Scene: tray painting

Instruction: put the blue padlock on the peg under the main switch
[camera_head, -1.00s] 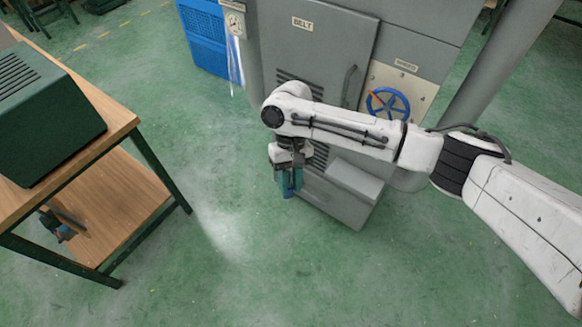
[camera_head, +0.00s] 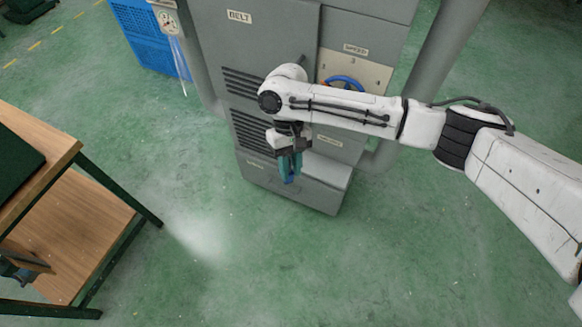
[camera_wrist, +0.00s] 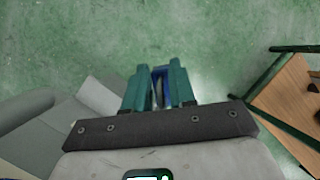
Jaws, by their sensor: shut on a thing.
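My gripper (camera_head: 289,166) hangs fingers down in front of the grey machine in the head view. Its teal fingers are shut on the blue padlock (camera_head: 288,180), of which only a small blue part shows between them. In the wrist view the padlock (camera_wrist: 162,86) shows as a blue shape with a pale metal part between the two fingers (camera_wrist: 155,85). The main switch and the peg under it are not recognisable in these frames.
The grey machine (camera_head: 220,60) bears a BELT label and a blue handwheel (camera_head: 345,82), partly behind my arm. A low grey step (camera_head: 325,172) juts from its base. A wooden table (camera_head: 45,150) stands left. A blue crate (camera_head: 145,35) stands behind. Green floor between is clear.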

